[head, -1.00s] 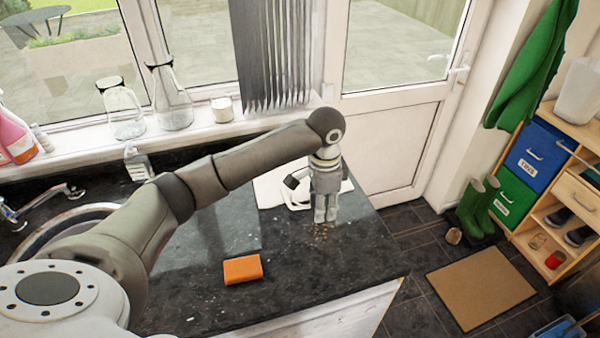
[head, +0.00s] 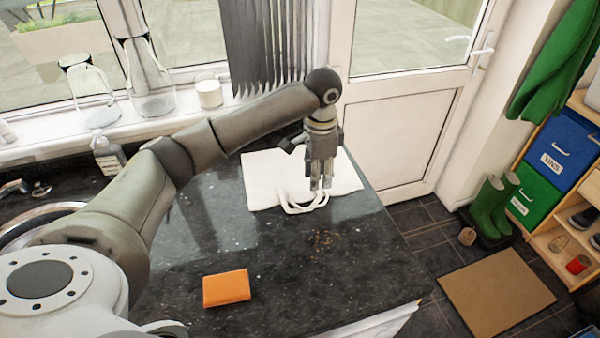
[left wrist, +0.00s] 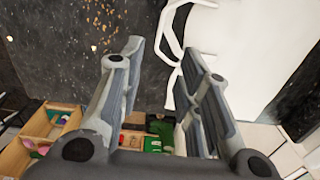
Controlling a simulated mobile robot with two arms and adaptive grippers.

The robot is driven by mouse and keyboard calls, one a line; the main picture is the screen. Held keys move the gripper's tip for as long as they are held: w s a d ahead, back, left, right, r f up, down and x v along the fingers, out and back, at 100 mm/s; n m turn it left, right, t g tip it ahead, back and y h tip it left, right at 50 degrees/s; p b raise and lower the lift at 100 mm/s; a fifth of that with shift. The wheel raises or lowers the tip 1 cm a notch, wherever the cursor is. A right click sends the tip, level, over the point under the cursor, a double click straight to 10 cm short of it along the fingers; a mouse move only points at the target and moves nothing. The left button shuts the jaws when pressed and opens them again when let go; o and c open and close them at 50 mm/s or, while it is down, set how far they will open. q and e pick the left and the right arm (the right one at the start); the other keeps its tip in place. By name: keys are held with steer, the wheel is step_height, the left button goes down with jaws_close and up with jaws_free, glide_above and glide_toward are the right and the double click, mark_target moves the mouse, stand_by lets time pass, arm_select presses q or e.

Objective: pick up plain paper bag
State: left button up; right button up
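The plain paper bag (head: 262,184) is white and lies flat on the dark granite worktop, its looped handles toward the front. It also shows in the left wrist view (left wrist: 240,50), at upper right, with a handle beside the fingers. My left gripper (head: 321,188) points down over the bag's handle end in the head view. In the left wrist view its two fingers (left wrist: 165,75) are apart with nothing held between them. I cannot tell how high the fingertips are above the bag. My right gripper is in neither view.
An orange sponge (head: 227,288) lies on the worktop (head: 290,270) in front. Brown crumbs (head: 322,240) are scattered near the bag. Glass flasks (head: 148,85) and a white candle (head: 209,91) stand on the windowsill. The worktop's right edge drops to a tiled floor with a brown mat (head: 495,292).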

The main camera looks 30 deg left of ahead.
mark_target(315, 206)
arm_select(q)
steer(key=f, duration=0.2)
steer(key=f+p, duration=0.1)
steer(key=shift+s+f, duration=0.2)
steer(key=shift+f, duration=0.8)
steer(key=f, duration=0.1)
steer(key=f+p, duration=0.1)
steer(key=f, duration=0.1)
steer(key=f+p, duration=0.1)
steer(key=shift+s+a+f, duration=0.15)
steer(key=shift+s+a, duration=0.05)
steer(key=shift+a, duration=0.05)
steer(key=shift+f, duration=0.6)
jaws_close()
